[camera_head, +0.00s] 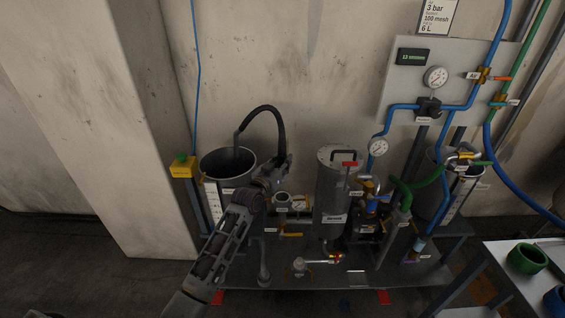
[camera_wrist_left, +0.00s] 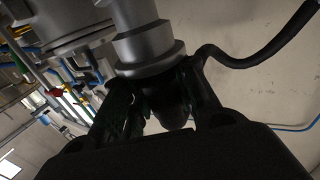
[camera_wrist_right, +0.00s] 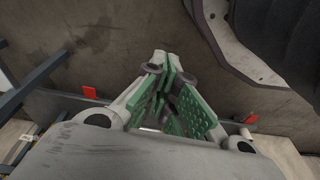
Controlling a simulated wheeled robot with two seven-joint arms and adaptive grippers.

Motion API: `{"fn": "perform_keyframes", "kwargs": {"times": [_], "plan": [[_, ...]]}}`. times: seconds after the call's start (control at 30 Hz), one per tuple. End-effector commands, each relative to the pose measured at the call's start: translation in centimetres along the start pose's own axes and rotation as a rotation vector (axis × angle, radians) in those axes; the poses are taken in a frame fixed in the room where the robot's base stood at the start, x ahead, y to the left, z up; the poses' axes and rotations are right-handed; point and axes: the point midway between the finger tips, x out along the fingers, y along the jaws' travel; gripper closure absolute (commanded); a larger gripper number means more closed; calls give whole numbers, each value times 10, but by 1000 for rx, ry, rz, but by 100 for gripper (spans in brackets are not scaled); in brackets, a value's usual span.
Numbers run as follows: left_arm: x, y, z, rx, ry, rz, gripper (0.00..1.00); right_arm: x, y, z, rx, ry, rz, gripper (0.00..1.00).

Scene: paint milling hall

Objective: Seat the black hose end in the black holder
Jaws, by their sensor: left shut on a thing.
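The black hose (camera_head: 262,111) rises from the open grey tank at left and arcs over to my left gripper (camera_head: 281,172). That gripper is shut on the hose end. In the left wrist view the left gripper's dark fingers (camera_wrist_left: 160,110) close around a dark rounded part, and the hose (camera_wrist_left: 262,55) leads away to the right. A grey stepped cylinder (camera_wrist_left: 147,42) stands right at the fingertips; I cannot tell whether it belongs to the hose end. I cannot make out the black holder. My right gripper (camera_wrist_right: 166,70) has green pads, meets at its tips and looks empty.
The tank (camera_head: 205,165) stands beside my left arm. A grey filter vessel (camera_head: 335,190) stands right of the gripper, with gauges and valves close by. Blue and green pipes and a second tank (camera_head: 432,200) are further right. A table with green rings (camera_head: 527,258) is at lower right.

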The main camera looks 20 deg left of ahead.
Motion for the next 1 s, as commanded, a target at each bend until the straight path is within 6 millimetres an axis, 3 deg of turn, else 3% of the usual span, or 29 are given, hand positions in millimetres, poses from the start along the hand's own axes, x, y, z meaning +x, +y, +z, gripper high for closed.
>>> {"fn": "perform_keyframes", "kwargs": {"times": [0.53,1.0], "plan": [[0,0,-9,1,5,0,100,14,7,-3,1,20,11,100],[0,0,-14,0,5,0,100,29,10,14,3,14,15,100]]}}
